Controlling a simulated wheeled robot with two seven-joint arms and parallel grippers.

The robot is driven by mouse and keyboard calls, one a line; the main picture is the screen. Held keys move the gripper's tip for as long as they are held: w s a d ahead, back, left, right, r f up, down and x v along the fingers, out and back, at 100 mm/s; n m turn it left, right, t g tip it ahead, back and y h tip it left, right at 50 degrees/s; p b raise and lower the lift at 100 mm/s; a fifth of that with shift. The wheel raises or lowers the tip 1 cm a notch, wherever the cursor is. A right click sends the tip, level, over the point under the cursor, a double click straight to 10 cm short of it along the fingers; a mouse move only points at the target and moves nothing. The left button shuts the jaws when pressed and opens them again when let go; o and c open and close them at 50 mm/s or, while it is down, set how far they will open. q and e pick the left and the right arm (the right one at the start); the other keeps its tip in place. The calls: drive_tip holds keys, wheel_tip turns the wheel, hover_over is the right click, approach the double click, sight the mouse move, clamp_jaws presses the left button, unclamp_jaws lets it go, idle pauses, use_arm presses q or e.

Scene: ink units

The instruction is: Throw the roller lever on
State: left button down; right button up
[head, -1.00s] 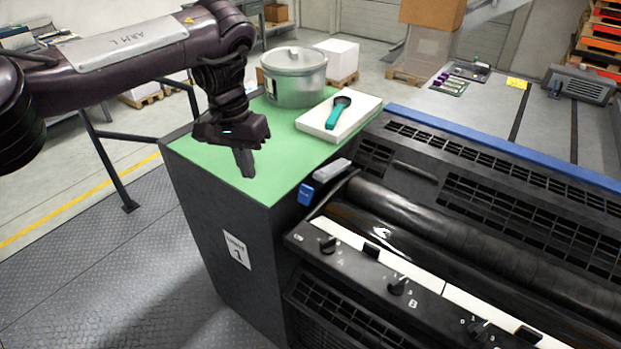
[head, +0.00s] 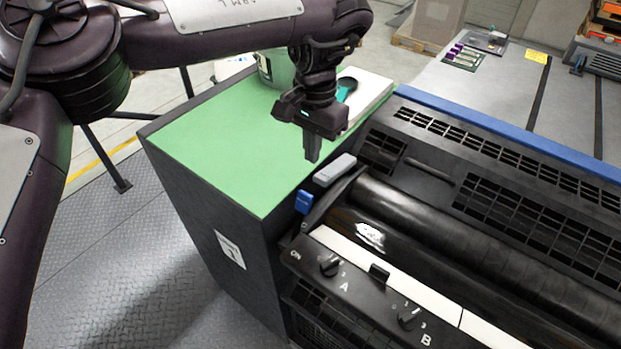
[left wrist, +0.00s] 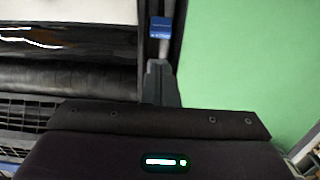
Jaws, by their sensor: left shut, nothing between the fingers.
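The roller lever has a blue labelled end (head: 304,201) at the left end of the black ink roller (head: 440,235). A light grey bar (head: 335,170) lies just behind it; I cannot tell whether the two are joined. My left gripper (head: 312,157) is shut and empty, fingers pointing down, above the green top's edge near the grey bar. In the left wrist view the blue end (left wrist: 161,27) and a pale shaft (left wrist: 163,48) show just beyond the closed fingertips (left wrist: 159,68). I cannot tell whether they touch. My right gripper is not in view.
The green cabinet top (head: 215,135) is mostly clear. A metal pot (head: 268,68) and a white slab (head: 372,92) with a teal-handled tool (head: 346,88) stand at its back. Dark knobs (head: 329,265) line the front panel. Black grilles (head: 540,205) lie behind the roller.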

use_arm(q)
drive_tip(key=p, duration=0.3)
approach(299, 220)
drive_tip(key=w+d+f, duration=0.2)
drive_tip(key=w+f, duration=0.1)
drive_tip(key=w, duration=0.1)
drive_tip(key=shift+s+f, duration=0.15)
drive_tip(key=shift+f, duration=0.05)
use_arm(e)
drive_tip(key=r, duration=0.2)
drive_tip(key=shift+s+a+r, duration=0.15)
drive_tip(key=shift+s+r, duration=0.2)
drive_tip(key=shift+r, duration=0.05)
use_arm(q)
drive_tip(key=shift+s+a, duration=0.1)
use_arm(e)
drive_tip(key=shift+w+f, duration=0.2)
